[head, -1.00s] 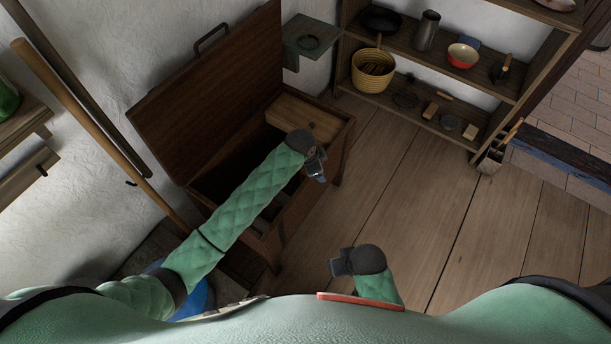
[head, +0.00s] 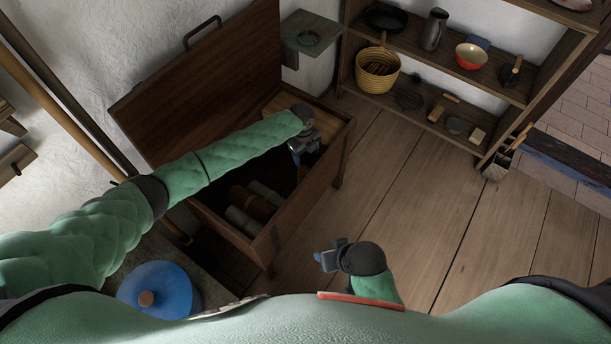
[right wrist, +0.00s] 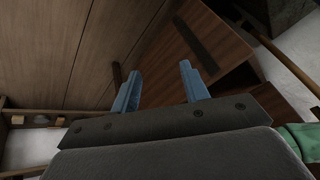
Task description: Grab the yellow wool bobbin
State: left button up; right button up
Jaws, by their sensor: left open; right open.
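No yellow wool bobbin can be made out in these frames. An open wooden chest (head: 297,212) stands ahead, its lid raised against the wall. Several brown and grey-green rolls (head: 252,207) lie inside its near left part, and a light wooden board (head: 283,101) covers part of its far end. My left gripper (head: 297,158) is open, pointing down over the chest's right part; my left arm hides some of the interior. My right gripper (head: 322,260) is open and empty in front of the chest, above the floor; its fingers show in the right wrist view (right wrist: 160,88).
A shelf (head: 407,58) at the back right holds a yellow basket (head: 377,72), a red bowl (head: 470,56) and a jug (head: 433,29). A blue lid (head: 165,292) with a wooden knob is at lower left. The plank floor (head: 430,210) at right is clear.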

aim_at(303, 170)
pick_arm(q)
jog(key=shift+w+a+f+m+g, duration=0.15)
jog(key=shift+a+f+m, duration=0.1)
jog(key=shift+f+m, duration=0.15)
jog(key=shift+w+a+f+m+g, duration=0.1)
jog(key=shift+a+f+m+g, duration=0.05)
jog(key=shift+a+f+m, duration=0.2)
jog(key=shift+w+f, duration=0.1)
jog(key=shift+f, duration=0.3)
jog(key=f+b, duration=0.1)
jog(key=f, duration=0.1)
jog(key=f+b, duration=0.3)
jog(key=f, duration=0.1)
jog(key=shift+s+d+b, duration=0.2)
jog(key=shift+s+b, duration=0.1)
jog(key=shift+b, duration=0.1)
jog(key=shift+f, duration=0.35)
jog(key=f+b, duration=0.3)
jog(key=f, duration=0.1)
jog(key=shift+s+a+f+b, duration=0.15)
jog(key=shift+s+a+b, duration=0.05)
jog(key=shift+b, duration=0.2)
jog(key=shift+f, duration=0.3)
pick_arm(e)
notch_tip(303, 170, down, 28)
jog(key=t, duration=0.3)
jog(key=shift+w+a+f+m, duration=0.15)
jog(key=shift+w+a+m, duration=0.2)
jog(key=shift+m, duration=0.05)
